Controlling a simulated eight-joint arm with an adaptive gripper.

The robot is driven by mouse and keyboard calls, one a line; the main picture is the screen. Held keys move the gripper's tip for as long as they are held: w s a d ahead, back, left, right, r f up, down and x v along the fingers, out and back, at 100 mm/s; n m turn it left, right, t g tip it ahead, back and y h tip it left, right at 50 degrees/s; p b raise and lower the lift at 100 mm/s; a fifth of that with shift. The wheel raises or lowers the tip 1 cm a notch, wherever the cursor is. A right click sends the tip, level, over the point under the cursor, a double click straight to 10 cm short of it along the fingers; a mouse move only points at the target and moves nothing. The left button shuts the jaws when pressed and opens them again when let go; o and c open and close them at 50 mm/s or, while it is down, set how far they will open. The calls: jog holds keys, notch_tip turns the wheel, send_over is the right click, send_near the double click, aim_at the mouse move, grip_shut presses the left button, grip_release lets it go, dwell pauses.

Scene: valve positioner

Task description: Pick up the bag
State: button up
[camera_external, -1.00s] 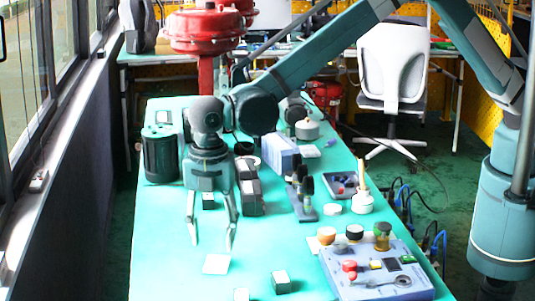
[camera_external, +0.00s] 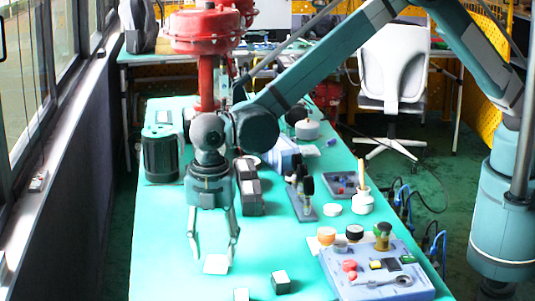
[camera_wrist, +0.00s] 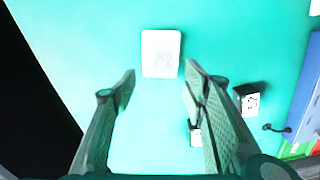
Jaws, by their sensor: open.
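A small white flat rectangular item (camera_external: 215,264) lies on the green table; it also shows in the wrist view (camera_wrist: 161,53), just beyond my fingertips and roughly between their lines. I cannot tell whether it is the bag. A dark grey backpack-like bag (camera_external: 138,25) sits at the far upper left, far from my gripper. My gripper (camera_external: 213,256) points down over the table's left part, with its fingers spread to either side of the white item. In the wrist view my gripper (camera_wrist: 160,72) is open, with nothing between its fingers.
Small white-topped boxes (camera_external: 281,282) stand to the right of my gripper. A blue-grey control panel (camera_external: 340,283) is at the front right. A dark cylinder (camera_external: 161,155) and a red valve actuator (camera_external: 205,30) stand behind. The table's left edge is close.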

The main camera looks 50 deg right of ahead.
aim_at(215, 267)
jog(key=shift+f, duration=1.85)
jog(key=c, duration=1)
